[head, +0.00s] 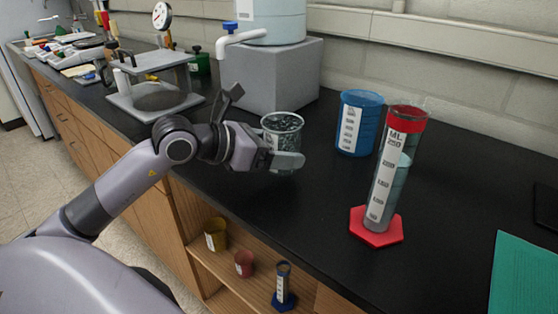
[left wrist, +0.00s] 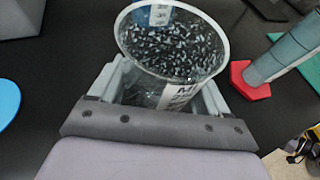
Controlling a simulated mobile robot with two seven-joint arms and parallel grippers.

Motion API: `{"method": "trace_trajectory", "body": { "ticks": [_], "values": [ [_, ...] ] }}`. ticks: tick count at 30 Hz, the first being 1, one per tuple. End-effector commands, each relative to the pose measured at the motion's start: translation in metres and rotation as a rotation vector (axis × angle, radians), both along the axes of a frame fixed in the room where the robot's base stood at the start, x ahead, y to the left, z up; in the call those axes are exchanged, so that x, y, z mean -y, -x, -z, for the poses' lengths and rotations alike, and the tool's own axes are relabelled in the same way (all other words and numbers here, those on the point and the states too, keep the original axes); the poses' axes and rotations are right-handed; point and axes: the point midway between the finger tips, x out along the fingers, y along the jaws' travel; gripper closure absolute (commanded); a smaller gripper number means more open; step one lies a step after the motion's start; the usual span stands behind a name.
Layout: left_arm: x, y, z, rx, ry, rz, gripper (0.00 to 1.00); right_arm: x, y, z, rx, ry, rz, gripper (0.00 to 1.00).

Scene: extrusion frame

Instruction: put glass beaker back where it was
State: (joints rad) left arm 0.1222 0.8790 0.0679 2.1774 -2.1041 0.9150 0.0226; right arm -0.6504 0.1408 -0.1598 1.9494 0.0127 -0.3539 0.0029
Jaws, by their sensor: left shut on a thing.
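The glass beaker (head: 282,124) is clear with a white label and stands at the front part of the black counter, below the grey block. It also shows in the left wrist view (left wrist: 172,45), where its open rim faces the camera. My left gripper (head: 285,160) is shut on the beaker, with a finger on each side of its lower body. In the left wrist view the gripper (left wrist: 168,95) has the beaker between its fingers. I cannot tell whether the beaker's base touches the counter. My right gripper is not in view.
A blue beaker (head: 359,124) and a tall graduated cylinder (head: 392,170) on a red base stand to the right. A grey block (head: 268,72) bearing a spigot tank (head: 272,20) is behind. A metal stand (head: 150,95) is left. A green mat (head: 525,275) lies at right.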

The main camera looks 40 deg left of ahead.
Motion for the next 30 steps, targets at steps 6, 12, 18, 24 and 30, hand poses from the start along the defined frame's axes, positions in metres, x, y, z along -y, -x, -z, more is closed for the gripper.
{"method": "trace_trajectory", "body": {
  "ticks": [6,12,18,24,30],
  "values": [
    [0.000,0.000,0.028,-0.002,0.002,0.000,0.56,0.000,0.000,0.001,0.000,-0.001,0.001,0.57],
    [0.000,0.000,0.027,0.000,0.002,0.001,0.56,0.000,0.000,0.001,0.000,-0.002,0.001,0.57],
    [0.000,0.000,0.030,-0.002,0.002,0.000,0.04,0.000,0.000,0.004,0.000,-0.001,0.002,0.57],
    [0.000,0.000,0.030,-0.002,0.002,0.000,0.00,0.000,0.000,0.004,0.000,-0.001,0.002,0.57],
    [-0.001,0.003,0.027,-0.003,0.001,0.000,0.00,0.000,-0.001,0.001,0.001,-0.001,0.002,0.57]
  ]
}}
